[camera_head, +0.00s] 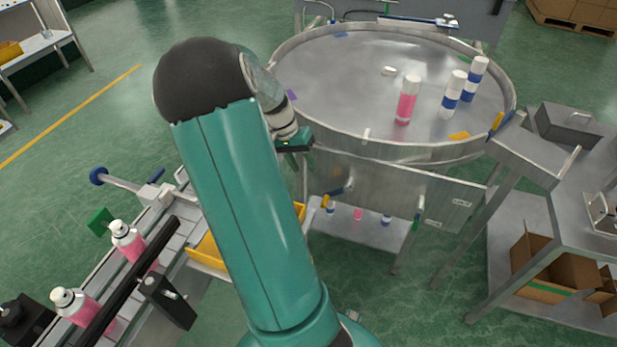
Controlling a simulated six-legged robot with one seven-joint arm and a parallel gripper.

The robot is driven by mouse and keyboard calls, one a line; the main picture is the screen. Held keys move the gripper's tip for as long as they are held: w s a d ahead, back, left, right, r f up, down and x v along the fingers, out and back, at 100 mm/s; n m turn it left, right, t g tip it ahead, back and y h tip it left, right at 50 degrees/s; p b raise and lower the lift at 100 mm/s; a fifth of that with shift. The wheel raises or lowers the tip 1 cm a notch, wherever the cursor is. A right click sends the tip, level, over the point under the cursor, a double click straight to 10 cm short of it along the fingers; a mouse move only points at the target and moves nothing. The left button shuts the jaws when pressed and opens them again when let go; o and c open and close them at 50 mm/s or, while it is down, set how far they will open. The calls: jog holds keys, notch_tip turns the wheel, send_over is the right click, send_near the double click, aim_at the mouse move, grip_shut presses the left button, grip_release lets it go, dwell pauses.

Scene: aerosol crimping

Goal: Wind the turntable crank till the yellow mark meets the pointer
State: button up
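The round metal turntable (335,85) fills the upper middle. A yellow mark (459,136) lies on its surface close to the near right rim. A small white upright piece (366,134) stands at the near rim, left of the yellow mark; it may be the pointer, but I cannot be sure. My gripper (296,142) is at the turntable's near left edge, mostly hidden by my teal arm. Its fingers do not show clearly.
A pink can (407,101) and two blue-and-white cans (453,96) (475,80) stand on the turntable. A conveyor with pink cans (128,241) lies at lower left. A metal bench (560,155) adjoins on the right. Open green floor (390,310) lies in front.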

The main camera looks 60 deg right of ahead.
jog(key=v, duration=0.5)
jog(key=shift+r, duration=0.2)
